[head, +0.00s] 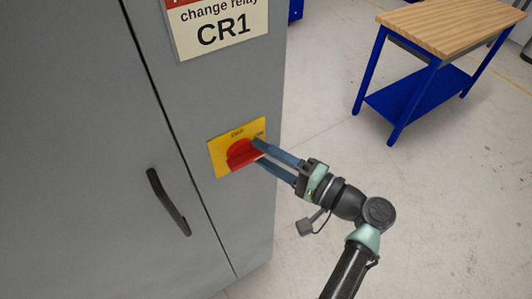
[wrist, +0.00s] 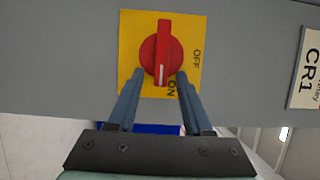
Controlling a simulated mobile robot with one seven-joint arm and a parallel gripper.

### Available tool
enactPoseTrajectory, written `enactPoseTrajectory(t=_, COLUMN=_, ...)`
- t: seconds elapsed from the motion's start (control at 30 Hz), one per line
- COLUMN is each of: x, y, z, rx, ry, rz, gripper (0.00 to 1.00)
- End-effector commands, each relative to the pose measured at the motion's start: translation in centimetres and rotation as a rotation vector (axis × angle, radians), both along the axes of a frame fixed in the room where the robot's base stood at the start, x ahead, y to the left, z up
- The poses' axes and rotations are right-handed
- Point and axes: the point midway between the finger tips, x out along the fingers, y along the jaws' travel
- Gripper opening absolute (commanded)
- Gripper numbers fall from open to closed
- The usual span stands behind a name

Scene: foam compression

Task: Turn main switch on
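The main switch is a red rotary knob (wrist: 160,55) on a yellow plate (wrist: 129,25), fixed to the grey cabinet. In the wrist view its raised handle stands vertical, and its white mark points down, close to the ON label; the OFF label is to the right. The knob also shows in the head view (head: 243,153), partly covered by the fingers. My gripper (wrist: 159,76) is open, with one blue-grey finger on each side of the handle's lower end. Gaps show between fingers and handle. In the head view my gripper (head: 256,151) reaches the plate from the right.
The grey cabinet (head: 80,150) has a black door handle (head: 168,202) left of and below the switch. A CR1 sign (head: 222,30) is above the switch. A blue workbench with a wooden top (head: 455,24) stands at the back right. The floor between is clear.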

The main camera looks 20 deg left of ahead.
Motion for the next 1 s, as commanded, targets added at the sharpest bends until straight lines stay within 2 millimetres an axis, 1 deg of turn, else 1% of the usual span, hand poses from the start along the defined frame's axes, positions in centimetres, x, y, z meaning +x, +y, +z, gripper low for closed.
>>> enactPoseTrajectory(t=0.2, x=0.0, y=-0.1, z=0.0, rx=0.000, ry=-0.001, rz=-0.001, gripper=0.50)
enactPoseTrajectory(t=0.33, x=-0.2, y=-1.0, z=-0.2, rx=-0.001, ry=-0.003, rz=-0.002, gripper=0.50)
enactPoseTrajectory(t=0.47, x=-0.8, y=-3.3, z=-0.4, rx=-0.001, ry=-0.003, rz=-0.005, gripper=0.50)
enactPoseTrajectory(t=0.6, x=-1.6, y=-6.5, z=-0.4, rx=-0.001, ry=-0.004, rz=-0.007, gripper=0.50)
enactPoseTrajectory(t=0.8, x=-2.8, y=-10.2, z=-0.3, rx=-0.001, ry=-0.003, rz=-0.004, gripper=0.50)
enactPoseTrajectory(t=0.9, x=-3.1, y=-11.5, z=-0.2, rx=0.000, ry=-0.001, rz=-0.002, gripper=0.50)
enactPoseTrajectory(t=1.0, x=-3.3, y=-12.2, z=-0.1, rx=-0.001, ry=-0.002, rz=-0.002, gripper=0.50)
